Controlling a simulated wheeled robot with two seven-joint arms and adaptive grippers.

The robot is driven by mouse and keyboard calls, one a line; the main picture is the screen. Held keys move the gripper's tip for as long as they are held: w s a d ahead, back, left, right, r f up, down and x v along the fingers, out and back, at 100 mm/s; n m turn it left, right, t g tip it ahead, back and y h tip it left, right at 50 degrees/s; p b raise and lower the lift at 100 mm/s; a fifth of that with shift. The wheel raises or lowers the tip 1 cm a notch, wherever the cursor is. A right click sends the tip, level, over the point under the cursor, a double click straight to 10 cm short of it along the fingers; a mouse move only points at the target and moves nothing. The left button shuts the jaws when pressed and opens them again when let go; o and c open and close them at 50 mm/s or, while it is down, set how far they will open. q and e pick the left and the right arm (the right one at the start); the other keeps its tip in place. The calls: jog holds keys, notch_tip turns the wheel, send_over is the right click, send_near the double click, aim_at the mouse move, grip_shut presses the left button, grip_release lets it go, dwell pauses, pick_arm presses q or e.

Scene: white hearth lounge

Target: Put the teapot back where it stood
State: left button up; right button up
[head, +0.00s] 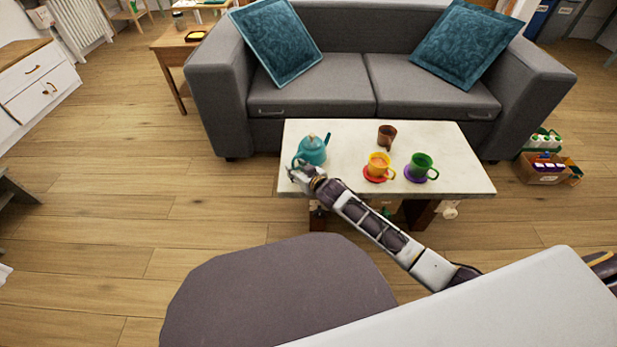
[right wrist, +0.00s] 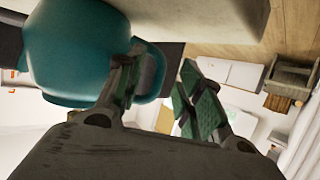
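The teal teapot (head: 313,151) stands upright at the left end of the pale coffee table (head: 340,178). Its spout points to the back right and its handle faces the front left. My right gripper (head: 297,171) is at the handle side, low by the table's front left corner. In the right wrist view the teapot (right wrist: 65,50) fills the upper left. The fingers of my right gripper (right wrist: 163,62) are apart there, with part of the teal handle (right wrist: 150,75) showing behind and beside the left finger. I cannot tell whether they touch it. My left gripper is not in view.
A grey sofa (head: 330,85) is behind the table. The table's right end is clear.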

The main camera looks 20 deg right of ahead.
jog(key=v, duration=1.1)
jog(key=shift+s+r, duration=0.15)
jog(key=shift+s, duration=0.05)
jog(key=shift+d, duration=0.1)
dwell(0.8)
